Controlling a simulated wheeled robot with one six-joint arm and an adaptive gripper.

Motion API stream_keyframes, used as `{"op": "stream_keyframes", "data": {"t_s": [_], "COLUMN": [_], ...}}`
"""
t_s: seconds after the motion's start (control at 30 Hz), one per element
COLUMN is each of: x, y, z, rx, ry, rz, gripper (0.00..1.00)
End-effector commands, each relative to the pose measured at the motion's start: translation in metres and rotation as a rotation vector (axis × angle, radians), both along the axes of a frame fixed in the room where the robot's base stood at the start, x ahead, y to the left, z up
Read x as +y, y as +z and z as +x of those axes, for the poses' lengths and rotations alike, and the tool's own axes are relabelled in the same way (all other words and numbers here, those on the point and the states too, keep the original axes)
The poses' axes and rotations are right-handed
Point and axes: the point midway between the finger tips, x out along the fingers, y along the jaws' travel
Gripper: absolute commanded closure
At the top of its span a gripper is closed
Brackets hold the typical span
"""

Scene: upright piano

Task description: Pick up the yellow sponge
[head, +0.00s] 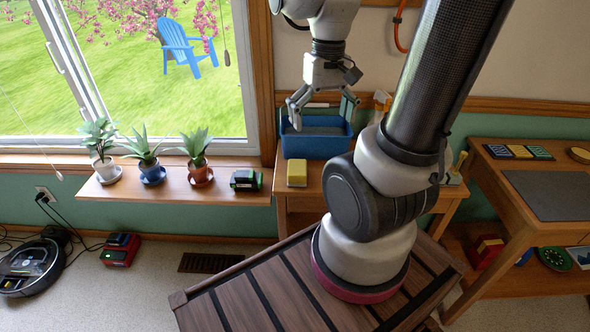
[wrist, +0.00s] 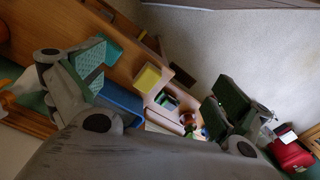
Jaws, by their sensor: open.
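The yellow sponge (head: 297,173) lies on a small wooden table (head: 312,196), in front of the blue bin (head: 310,147). In the wrist view the sponge (wrist: 148,77) shows between the two fingers, some way beyond them. My gripper (head: 321,110) is open and empty. In the head view it hangs over the blue bin, above and behind the sponge, and does not touch the sponge. The wrist view shows the gripper (wrist: 160,80) with its fingers spread wide. The blue bin (wrist: 122,98) also shows there, beside the left finger.
A windowsill shelf (head: 225,195) to the left holds several potted plants (head: 151,153) and a dark green-and-black box (head: 246,180). My arm hides part of the table's right side. A wooden desk (head: 550,190) stands at right. The space above the sponge looks clear.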

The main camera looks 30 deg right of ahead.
Motion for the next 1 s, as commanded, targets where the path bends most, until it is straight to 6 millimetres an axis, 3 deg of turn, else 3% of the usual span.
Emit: {"op": "stream_keyframes", "data": {"t_s": [0.27, 0.43, 0.53, 0.7, 0.83, 1.0], "x": [-0.005, -0.01, -0.013, -0.019, -0.022, -0.021], "y": [-0.102, -0.158, -0.172, -0.171, -0.171, -0.185], "z": [0.043, 0.07, 0.09, 0.118, 0.123, 0.124], "rx": [0.177, 0.202, 0.167, 0.09, 0.076, 0.083], "ry": [-0.606, -1.116, -1.391, -1.76, -1.907, -1.951], "rz": [0.028, 0.007, 0.012, 0.06, 0.075, 0.074], "gripper": [0.0, 0.0, 0.0, 0.0, 0.0, 0.0]}}
